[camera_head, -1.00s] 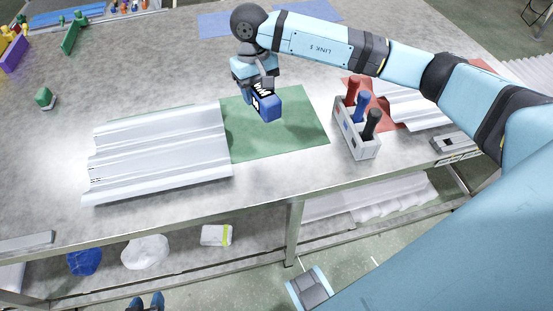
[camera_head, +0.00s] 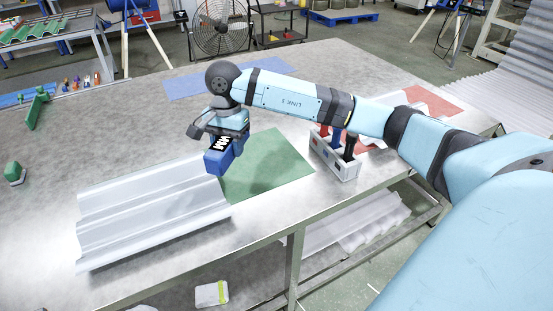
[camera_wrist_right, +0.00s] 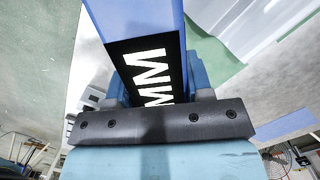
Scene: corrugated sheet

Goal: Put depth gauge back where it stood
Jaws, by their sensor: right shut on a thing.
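The depth gauge is taken to be the blue block (camera_head: 219,160) with a black label and white marks. My right gripper (camera_head: 216,138) is shut on it. The gauge hangs over the right end of a pale corrugated sheet (camera_head: 140,215), by the left edge of a green mat (camera_head: 268,165); its height above them is hard to judge. In the right wrist view the gauge (camera_wrist_right: 145,65) is between the jaws, with "MM" readable on its label. My left gripper is not in view.
A grey holder (camera_head: 345,172) with upright handled tools stands right of the green mat, under my right arm. A red mat (camera_head: 430,101) lies behind it, a blue mat (camera_head: 190,87) at the back. A green knob-like piece (camera_head: 14,174) stands far left.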

